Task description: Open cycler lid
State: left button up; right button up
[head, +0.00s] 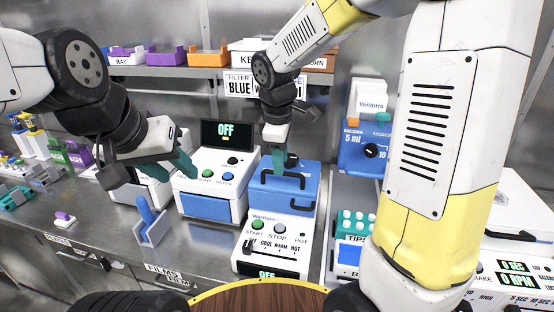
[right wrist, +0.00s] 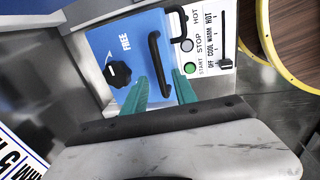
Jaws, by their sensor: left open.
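The cycler (head: 276,235) is a white machine with START and STOP buttons and a blue lid (head: 290,200), which looks shut. The lid carries a black bar handle (head: 270,176) and a black knob (right wrist: 118,74) beside the word FREE. My right gripper (head: 279,168) is just over the lid, pointing down. In the right wrist view its green fingers (right wrist: 164,91) are apart, one on each side of the handle's near end; I cannot tell whether they touch it. My left gripper (head: 185,165) is open and empty by the neighbouring white machine.
The neighbouring machine (head: 207,182) has a blue front and an OFF display (head: 227,134). A blue holder (head: 150,221) stands on the steel bench to its left. A teal tip box (head: 355,224) and a blue 5 ml dispenser (head: 362,150) stand to the right. A shelf runs behind.

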aim_at(286, 181)
jog(key=shift+w+f, duration=0.25)
jog(key=shift+f, duration=1)
grip_shut()
dwell(0.5)
